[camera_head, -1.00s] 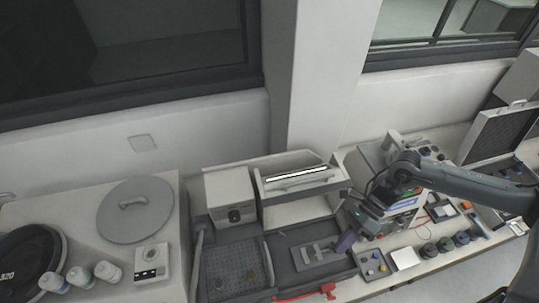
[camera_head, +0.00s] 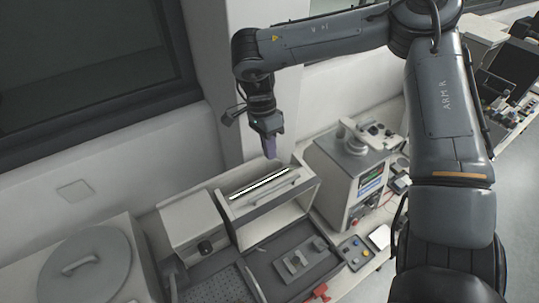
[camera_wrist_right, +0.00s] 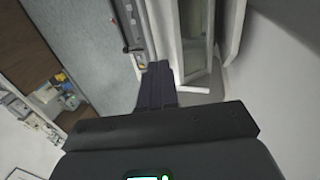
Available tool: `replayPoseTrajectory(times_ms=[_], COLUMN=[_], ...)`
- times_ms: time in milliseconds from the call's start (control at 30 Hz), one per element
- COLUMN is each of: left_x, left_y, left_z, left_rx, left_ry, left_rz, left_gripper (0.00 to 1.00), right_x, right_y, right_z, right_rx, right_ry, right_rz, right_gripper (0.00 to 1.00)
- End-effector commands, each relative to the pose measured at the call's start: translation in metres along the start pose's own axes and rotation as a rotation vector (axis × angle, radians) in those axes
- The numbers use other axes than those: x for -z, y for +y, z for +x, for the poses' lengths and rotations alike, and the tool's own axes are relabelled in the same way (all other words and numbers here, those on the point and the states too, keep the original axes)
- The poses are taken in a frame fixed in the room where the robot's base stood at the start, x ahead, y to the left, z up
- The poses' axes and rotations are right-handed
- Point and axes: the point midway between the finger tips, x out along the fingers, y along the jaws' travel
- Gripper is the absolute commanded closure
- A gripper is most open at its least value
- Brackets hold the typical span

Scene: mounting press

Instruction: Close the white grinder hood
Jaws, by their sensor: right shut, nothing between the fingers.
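The white grinder hood (camera_head: 240,204) stands raised in the middle of the head view, with a bar handle and a bright strip along its front. The grinder's dark tray (camera_head: 262,262) lies open below it, with a grey vise-like fixture (camera_head: 308,262) on it. My right gripper (camera_head: 270,155) points down, above and behind the hood's upper edge, apparently not touching it. Its dark fingers are together and empty, and they also show in the right wrist view (camera_wrist_right: 157,72). A white-framed part beside the fingers there is hard to identify. My left gripper is out of view.
A grey instrument box (camera_head: 345,170) with a screen stands right of the hood, close to my right arm. A white box (camera_head: 190,222) adjoins the hood on the left. A round grey lid (camera_head: 85,268) with a handle is at lower left. The wall is close behind.

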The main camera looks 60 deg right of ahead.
Motion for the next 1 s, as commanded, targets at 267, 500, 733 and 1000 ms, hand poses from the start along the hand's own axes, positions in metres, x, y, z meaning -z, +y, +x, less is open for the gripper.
replayPoseTrajectory(times_ms=[267, 500, 733, 1000], left_x=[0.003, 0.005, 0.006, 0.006], left_y=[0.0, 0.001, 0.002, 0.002], left_z=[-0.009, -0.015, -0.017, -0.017], left_rx=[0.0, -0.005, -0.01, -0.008], left_ry=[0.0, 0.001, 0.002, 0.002], left_rz=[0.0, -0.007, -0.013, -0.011], left_gripper=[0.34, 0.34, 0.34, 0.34], right_x=[0.0, 0.0, 0.0, 0.0], right_y=[0.002, 0.001, 0.001, 0.0], right_z=[0.043, 0.073, 0.085, 0.086], right_rx=[-0.006, -0.004, -0.001, 0.0], right_ry=[-0.002, -0.002, -0.002, -0.002], right_rz=[0.0, 0.0, 0.0, 0.0], right_gripper=[1.0, 1.0, 1.0, 1.0])
